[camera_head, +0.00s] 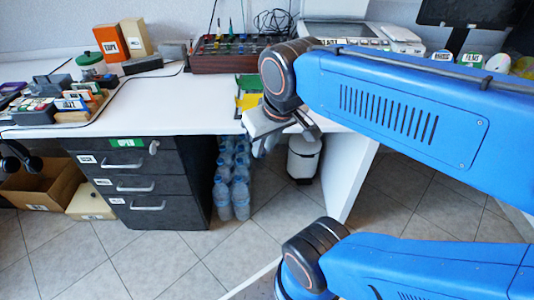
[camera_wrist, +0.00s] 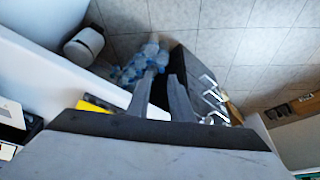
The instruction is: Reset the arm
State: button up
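My arm comes in from the right in the head view, its blue links bent at a dark joint. My gripper (camera_head: 286,140) hangs at its end, in front of the white desk's front edge, pointing down. Its fingers look apart with nothing between them. In the wrist view the gripper (camera_wrist: 161,80) shows as two grey fingers with a gap, above the floor area by the bottles. The inner finger faces are partly hidden in the head view.
A white desk (camera_head: 190,92) holds a rack of tools (camera_head: 225,60), boxes and a disc tray. Below stand a black drawer cabinet (camera_head: 135,185), water bottles (camera_head: 240,190) and a white bin (camera_head: 304,158). Cardboard boxes (camera_head: 40,185) lie at left. Tiled floor in front is clear.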

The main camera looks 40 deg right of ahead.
jog(key=shift+s+a+f+t, duration=0.1)
jog(key=shift+s+f+t, duration=0.2)
jog(key=shift+s+f, duration=0.55)
